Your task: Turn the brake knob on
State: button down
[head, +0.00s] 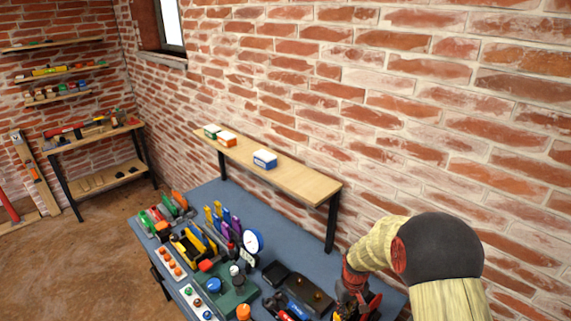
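A green test unit (235,297) stands on the blue-grey workbench (325,262). It carries a blue knob (213,286) and an orange knob (243,312) near the bottom edge. A round white dial gauge (253,241) stands behind it. I cannot tell which knob is the brake knob, and no label is readable. My gripper (356,302) is at the lower right, over the right end of the bench, apart from the green unit. My arm and the frame edge partly hide it, so its fingers cannot be made out.
A black tray with dark parts (302,294) lies between the green unit and my gripper. Tools and a yellow-black toolbox (193,243) crowd the bench's left. A wooden shelf (285,180) with small boxes stands along the brick wall. Floor (90,255) is clear at left.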

aim_at(339, 316)
jog(key=shift+r, duration=0.55)
jog(key=c, duration=2.4)
grip_release()
jog(key=shift+f, duration=0.1)
jog(key=shift+r+p, duration=0.3)
jog(key=shift+p, duration=0.15)
grip_shut()
notch_tip(339, 316, down, 7)
jog(key=m+p, duration=0.1)
jog(key=m, duration=0.5)
jog(key=shift+a+r, duration=0.2)
jog(key=shift+a, duration=0.2)
